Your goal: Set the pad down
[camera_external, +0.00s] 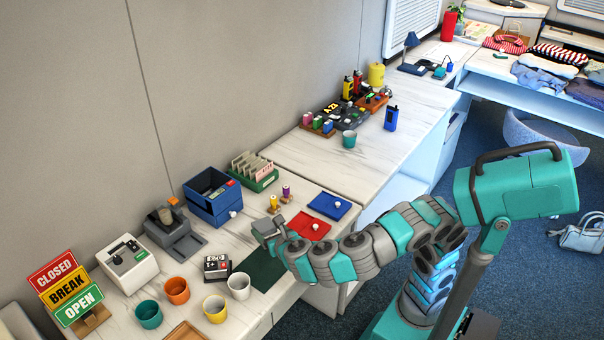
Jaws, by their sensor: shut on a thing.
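A dark green pad (266,272) is at the front part of the near counter, below and partly behind my wrist. My gripper (268,235) is over its far edge and is shut; the fingertips and their contact with the pad are hidden. Whether the pad touches the counter is hard to tell. A red pad (297,225) with a small pale knob lies just right of my gripper. A blue pad (323,202) with a similar knob lies beyond it.
Cups stand left of the green pad, including a white cup (239,286) and a yellow cup (215,309). A black block with white labels (217,267) is close by. Small spools (286,194), a blue box (212,196) and a grey device (175,236) stand behind.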

